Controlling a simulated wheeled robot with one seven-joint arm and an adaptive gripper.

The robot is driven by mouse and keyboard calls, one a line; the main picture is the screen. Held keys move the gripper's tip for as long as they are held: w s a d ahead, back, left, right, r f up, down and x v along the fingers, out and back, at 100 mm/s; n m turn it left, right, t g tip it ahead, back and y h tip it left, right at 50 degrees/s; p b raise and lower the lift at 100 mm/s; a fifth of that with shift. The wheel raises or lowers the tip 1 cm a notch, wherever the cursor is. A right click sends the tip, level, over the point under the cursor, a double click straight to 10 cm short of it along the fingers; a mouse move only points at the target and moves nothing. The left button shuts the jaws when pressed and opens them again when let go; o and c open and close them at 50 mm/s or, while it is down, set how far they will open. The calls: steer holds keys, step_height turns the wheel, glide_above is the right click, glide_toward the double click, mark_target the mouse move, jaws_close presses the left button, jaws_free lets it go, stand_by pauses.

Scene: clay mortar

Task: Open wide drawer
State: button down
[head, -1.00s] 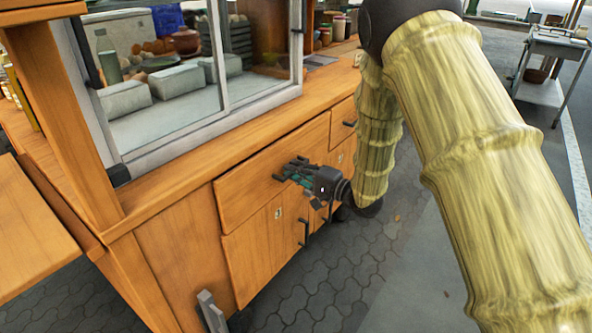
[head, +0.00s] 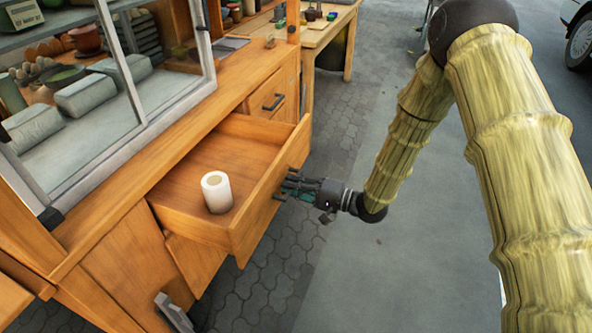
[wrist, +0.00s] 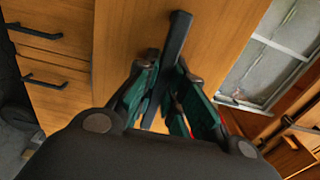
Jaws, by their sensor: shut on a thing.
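The wide drawer (head: 262,192) of the wooden cart is pulled well out, with its inside in view in the head view. A white roll (head: 217,192) stands upright in it near the front left. My gripper (head: 290,186) is at the outer side of the drawer front, on its handle. In the wrist view my gripper (wrist: 165,105) has its teal-padded fingers on both sides of the dark bar handle (wrist: 177,40), shut on it. The fingers hide part of the handle.
A narrower closed drawer with a dark handle (head: 273,101) is beside it on the cart. A glass case (head: 110,80) stands on the countertop. A wooden table (head: 322,30) is at the back. Paved ground in front of the drawer is clear.

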steer(key=p+v, duration=0.2)
steer(key=v, duration=0.5)
steer(key=c, duration=1.5)
jaws_free()
steer(key=v, duration=1.2)
steer(key=shift+f, duration=0.1)
